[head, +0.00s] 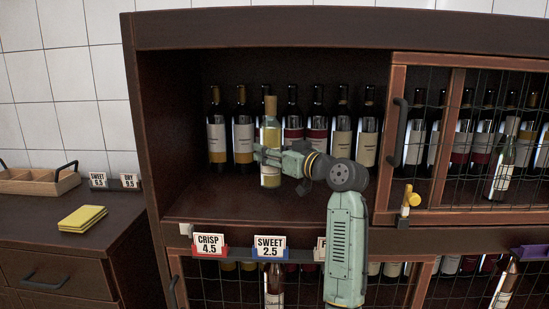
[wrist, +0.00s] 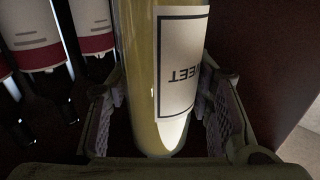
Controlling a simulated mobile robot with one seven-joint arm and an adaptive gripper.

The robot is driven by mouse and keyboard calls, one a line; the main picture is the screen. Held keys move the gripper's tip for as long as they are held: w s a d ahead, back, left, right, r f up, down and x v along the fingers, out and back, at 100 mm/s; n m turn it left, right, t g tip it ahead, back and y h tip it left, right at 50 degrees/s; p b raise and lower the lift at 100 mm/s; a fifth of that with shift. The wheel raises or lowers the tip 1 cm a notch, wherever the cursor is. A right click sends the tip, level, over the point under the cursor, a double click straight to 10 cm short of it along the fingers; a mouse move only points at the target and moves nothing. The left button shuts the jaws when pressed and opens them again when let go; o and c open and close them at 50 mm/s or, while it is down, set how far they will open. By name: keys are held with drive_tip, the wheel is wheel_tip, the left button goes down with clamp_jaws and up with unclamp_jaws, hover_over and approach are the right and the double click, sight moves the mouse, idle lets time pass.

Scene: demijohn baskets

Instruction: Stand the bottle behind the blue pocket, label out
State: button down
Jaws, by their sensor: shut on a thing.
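The bottle (head: 270,135) is pale yellow-green with a yellow top and stands upright inside the open cabinet bay. My gripper (head: 268,156) is shut around its lower half. In the wrist view the bottle (wrist: 138,75) is between the two finger pads, and its white label (wrist: 183,60) is turned to the right, with "SWEET" partly readable upside down. I cannot tell whether its base touches the shelf. The blue pocket (head: 270,254) on the shelf's front edge holds a card "SWEET 2.5", below the bottle.
Several dark bottles (head: 243,133) stand in a row behind the held one. A red pocket (head: 210,251) with "CRISP 4.5" is left of the blue one. A wire-mesh door (head: 483,140) closes the right bay. The shelf front (head: 215,208) at left is clear.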

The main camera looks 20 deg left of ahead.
drive_tip(key=shift+w+d+r, duration=0.2)
drive_tip(key=shift+w+d, duration=0.05)
drive_tip(key=shift+w, duration=0.5)
drive_tip(key=shift+f+p, duration=0.7)
drive_tip(key=shift+f, duration=1.25)
drive_tip(key=c, duration=1.2)
unclamp_jaws()
drive_tip(key=shift+f, duration=0.25)
drive_tip(key=shift+c, duration=0.2)
drive_tip(key=o, duration=0.4)
drive_tip(key=shift+r, duration=0.1)
drive_tip(key=shift+o, duration=0.2)
drive_tip(key=shift+r, duration=0.25)
drive_tip(key=b+v, duration=0.3)
drive_tip(key=v, duration=0.9)
